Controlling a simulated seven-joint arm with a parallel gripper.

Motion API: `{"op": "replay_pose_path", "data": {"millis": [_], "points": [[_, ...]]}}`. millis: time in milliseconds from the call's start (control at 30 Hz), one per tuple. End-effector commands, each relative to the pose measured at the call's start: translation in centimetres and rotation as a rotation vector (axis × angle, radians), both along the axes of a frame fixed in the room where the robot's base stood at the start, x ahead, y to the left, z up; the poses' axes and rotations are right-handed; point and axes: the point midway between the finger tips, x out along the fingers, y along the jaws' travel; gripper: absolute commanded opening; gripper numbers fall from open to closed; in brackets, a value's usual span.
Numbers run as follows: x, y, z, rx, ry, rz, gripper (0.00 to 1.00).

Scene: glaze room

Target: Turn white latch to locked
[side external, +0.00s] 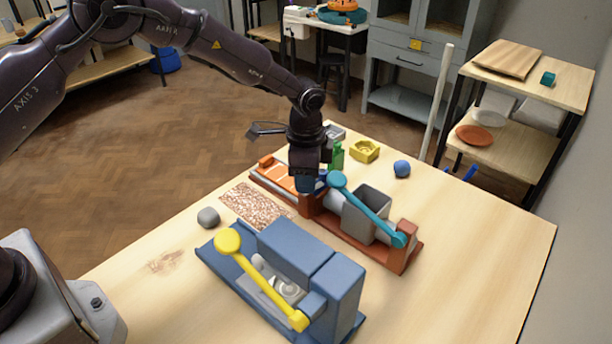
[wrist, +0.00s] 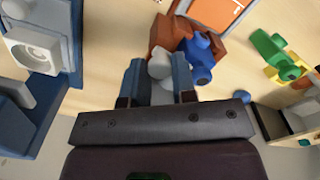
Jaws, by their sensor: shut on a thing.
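The white latch (wrist: 160,64) shows as a pale grey-white knob in the wrist view, beside a red-brown block (wrist: 168,34). My gripper (wrist: 158,84) is shut on it, with one blue finger on each side. In the side view my gripper (side external: 306,184) points down at the red-brown fixture (side external: 404,258) and hides the latch. Which way the latch is turned cannot be told. A blue knobbed part (wrist: 201,60) sits just right of the fingers in the wrist view.
The fixture carries a teal lever (side external: 368,210), a grey box (side external: 370,200) and an orange panel (wrist: 214,12). A blue fixture with a yellow lever (side external: 262,280) stands in front. A grey ball (side external: 208,217), green part (side external: 337,156), yellow part (side external: 364,151) and blue ball (side external: 402,168) lie around.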

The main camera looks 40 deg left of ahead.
Motion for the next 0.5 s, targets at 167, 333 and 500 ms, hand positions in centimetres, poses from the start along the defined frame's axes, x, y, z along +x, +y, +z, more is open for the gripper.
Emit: {"op": "replay_pose_path", "data": {"millis": [167,333,500], "points": [[0.02,-0.02,0.06,0.000,-0.001,0.153,0.01],[0.03,0.01,0.07,0.000,-0.001,0.179,0.01],[0.03,0.01,0.08,0.000,-0.001,0.177,0.27]]}}
